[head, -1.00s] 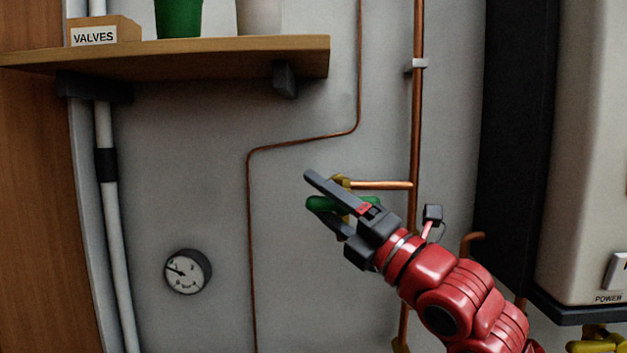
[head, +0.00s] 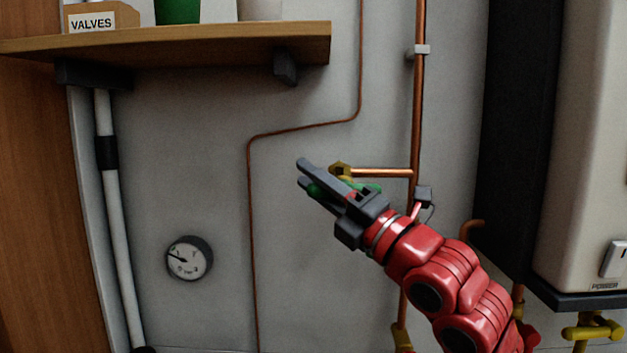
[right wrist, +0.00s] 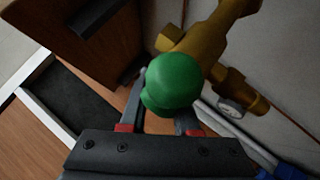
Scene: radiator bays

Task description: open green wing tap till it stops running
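The green wing tap (head: 372,187) sits on a brass fitting (head: 340,170) at the left end of a short copper branch pipe. My right gripper (head: 301,173) reaches it from the lower right, fingers on either side of the green handle. In the right wrist view the handle (right wrist: 173,82) fills the space between the two fingers and hides part of the right one; the brass body (right wrist: 215,32) is behind it. The fingers appear closed on the handle, though the contact is partly hidden. No running water shows. My left gripper is not in view.
A wooden shelf (head: 200,48) with a VALVES box (head: 100,18) is at upper left. A round gauge (head: 189,258) hangs on the wall below. A vertical copper pipe (head: 418,100) and a white boiler (head: 590,150) stand to the right. The wall left of my gripper holds a thin copper pipe (head: 250,230).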

